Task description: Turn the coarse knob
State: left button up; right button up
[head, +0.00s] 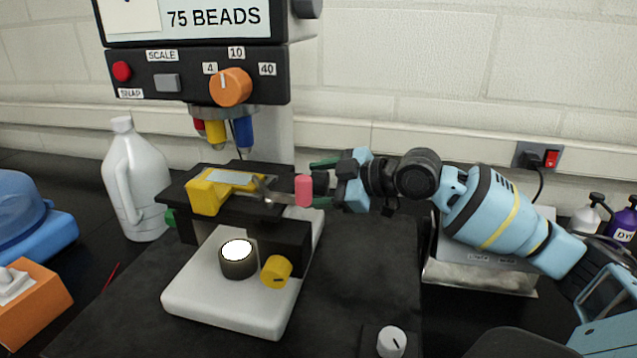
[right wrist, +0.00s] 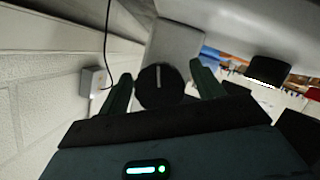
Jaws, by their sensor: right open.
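A microscope stands on a light base (head: 215,300) with a dark stage and a screen above. In the right wrist view a round dark knob (right wrist: 160,88) with a white line lies between my right gripper's green fingers (right wrist: 161,72); I cannot tell if they touch it. In the head view my right gripper (head: 318,184) is open at the stage's right side, beside a pink cylinder (head: 304,190); the dark knob is not clearly visible there. A yellow knob (head: 276,271) is on the base, and a green one (head: 170,217) shows at the left. My left gripper is out of view.
An orange dial (head: 231,87) is on the panel above. A white jug (head: 136,180) stands at left, and a metal-sided box (head: 480,275) is under my right arm. A small white knob (head: 391,342) is at the front. The dark mat (head: 370,260) right of the base is mostly clear.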

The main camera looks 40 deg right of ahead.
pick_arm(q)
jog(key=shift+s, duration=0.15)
pick_arm(e)
jog(key=c, duration=1)
jog(key=shift+o, duration=0.2)
jog(key=shift+r+n, duration=0.1)
jog(key=shift+n, duration=0.2)
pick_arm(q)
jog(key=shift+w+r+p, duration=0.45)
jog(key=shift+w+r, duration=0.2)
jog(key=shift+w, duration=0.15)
pick_arm(e)
jog(key=shift+n+t+h, duration=0.3)
jog(key=shift+n+t, duration=0.2)
jog(key=shift+n, duration=0.1)
jog(key=o, duration=1)
jog(key=shift+c, duration=0.2)
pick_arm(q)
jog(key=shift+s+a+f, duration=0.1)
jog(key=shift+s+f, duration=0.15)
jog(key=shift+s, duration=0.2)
